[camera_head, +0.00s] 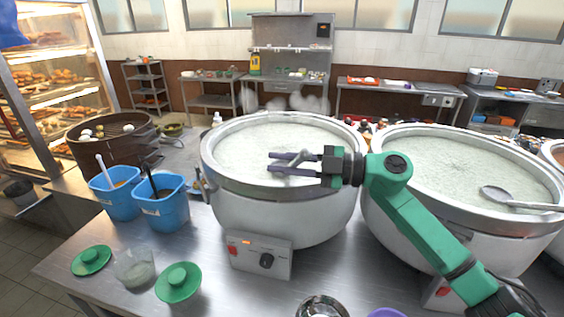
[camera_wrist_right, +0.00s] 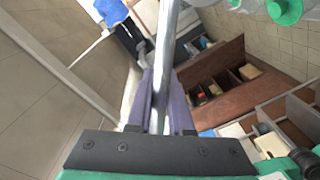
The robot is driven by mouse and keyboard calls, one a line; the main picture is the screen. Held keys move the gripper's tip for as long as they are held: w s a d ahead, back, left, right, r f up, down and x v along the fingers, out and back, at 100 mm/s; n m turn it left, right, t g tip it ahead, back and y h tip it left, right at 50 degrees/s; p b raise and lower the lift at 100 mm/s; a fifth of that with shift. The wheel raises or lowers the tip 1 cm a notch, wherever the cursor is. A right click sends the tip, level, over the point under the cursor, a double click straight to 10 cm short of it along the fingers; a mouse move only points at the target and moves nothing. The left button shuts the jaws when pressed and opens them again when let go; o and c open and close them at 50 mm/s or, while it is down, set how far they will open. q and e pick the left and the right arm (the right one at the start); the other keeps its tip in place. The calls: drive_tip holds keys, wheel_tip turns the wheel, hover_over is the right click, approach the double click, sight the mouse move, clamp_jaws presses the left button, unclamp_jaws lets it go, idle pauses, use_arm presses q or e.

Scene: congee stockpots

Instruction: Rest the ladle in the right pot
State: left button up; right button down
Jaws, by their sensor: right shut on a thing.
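My right gripper (camera_head: 272,161) reaches in from the right over the left pot (camera_head: 285,212), which holds pale congee. Its dark fingers are shut on a metal rod (camera_wrist_right: 167,50), seen running between them in the right wrist view. In the head view only a short grey piece shows at the fingers, so I cannot tell what the rod's far end is. The right pot (camera_head: 402,213) also holds pale congee. A ladle (camera_head: 497,193) lies there, its bowl over the congee and its handle running right across the rim. My left gripper is out of view.
Two blue containers (camera_head: 162,209) with utensils stand left of the left pot. A glass cup (camera_head: 133,268) and green lids (camera_head: 178,282) lie in front of them. A metal bowl (camera_head: 322,307) is at the front edge. My right arm spans the right pot's near left side.

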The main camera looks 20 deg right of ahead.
drive_tip(key=shift+f, duration=0.25)
drive_tip(key=c, duration=0.7)
unclamp_jaws()
drive_tip(key=shift+c, duration=0.2)
drive_tip(key=shift+f, duration=0.1)
drive_tip(key=b+v, duration=0.7)
drive_tip(key=v, duration=0.7)
drive_tip(key=shift+d, duration=0.2)
